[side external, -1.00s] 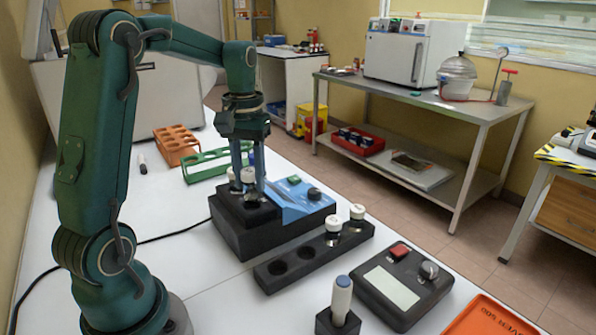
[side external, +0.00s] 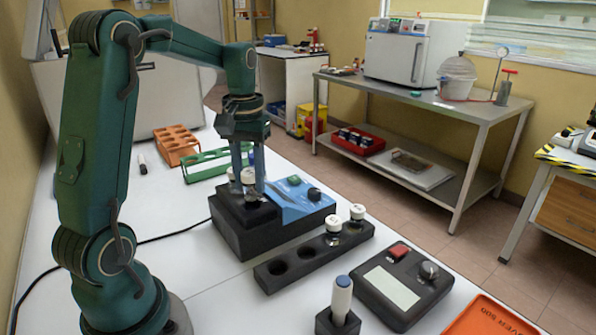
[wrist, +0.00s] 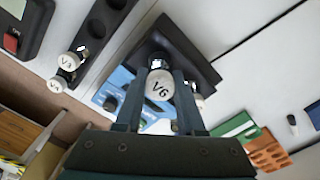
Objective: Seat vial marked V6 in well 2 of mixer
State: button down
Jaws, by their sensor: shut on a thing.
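My gripper (side external: 248,182) is over the mixer (side external: 230,228), a black block with a blue control panel. It is shut on the vial marked V6 (wrist: 160,86), whose white cap shows between the fingers in the wrist view. The vial is roughly upright, its lower end at the top of the mixer (wrist: 190,48). I cannot tell how deep it sits or which well it is at. Another white-capped vial (wrist: 198,100) stands in the mixer beside it, partly hidden by a finger.
A black rack (side external: 290,265) in front of the mixer has two empty holes and two white-capped vials (side external: 345,222). A control box (side external: 400,285), a pen-like tool in a stand (side external: 340,300) and an orange tray (side external: 490,318) lie nearer. Orange (side external: 176,145) and green (side external: 203,165) racks stand behind.

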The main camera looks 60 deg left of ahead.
jog(key=shift+f, duration=1.1)
dwell(0.5)
jog(key=shift+c, duration=0.6)
grip_release()
jog(key=shift+r, duration=3.5)
